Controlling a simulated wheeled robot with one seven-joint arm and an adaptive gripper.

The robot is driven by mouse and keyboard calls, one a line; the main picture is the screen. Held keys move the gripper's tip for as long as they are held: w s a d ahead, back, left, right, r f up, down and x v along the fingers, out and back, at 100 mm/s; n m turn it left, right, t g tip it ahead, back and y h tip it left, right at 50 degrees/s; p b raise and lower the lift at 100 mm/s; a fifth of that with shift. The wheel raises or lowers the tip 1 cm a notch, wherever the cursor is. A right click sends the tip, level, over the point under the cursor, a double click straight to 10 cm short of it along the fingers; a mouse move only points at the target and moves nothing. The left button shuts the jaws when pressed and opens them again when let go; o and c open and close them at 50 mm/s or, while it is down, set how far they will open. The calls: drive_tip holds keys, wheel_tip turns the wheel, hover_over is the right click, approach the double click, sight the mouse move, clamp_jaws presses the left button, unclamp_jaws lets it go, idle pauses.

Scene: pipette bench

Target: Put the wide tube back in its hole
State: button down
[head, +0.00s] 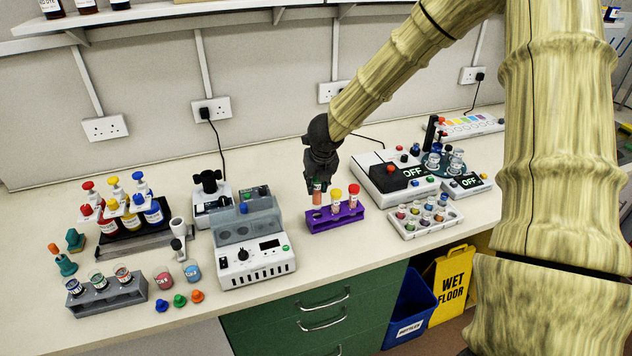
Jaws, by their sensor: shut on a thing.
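My gripper (318,182) points down over the left end of a small purple rack (336,220) in the head view. It is shut on a green-capped tube with pinkish contents (317,197). The tube looks upright. I cannot tell whether its lower end is above the rack or partly in a hole. A yellow-capped tube (336,201) and a red-capped tube (354,198) stand in the rack to the right of it.
A grey device with a clear cover (252,255) stands close left of the rack. A white tray of small vials (426,216) and a white device reading OFF (392,176) stand to the right. Bare bench lies in front of the rack.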

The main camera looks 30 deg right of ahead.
sight(317, 202)
drive_tip(key=shift+s+d+f+b, duration=0.1)
drive_tip(key=shift+s+f+b, duration=0.1)
drive_tip(key=shift+f+b, duration=2.4)
drive_tip(key=shift+f, duration=0.5)
drive_tip(key=shift+f+b, duration=0.65)
drive_tip(key=shift+f, duration=0.1)
drive_tip(key=c, duration=1.1)
unclamp_jaws()
drive_tip(key=shift+r, duration=0.1)
drive_tip(key=shift+v, duration=5.85)
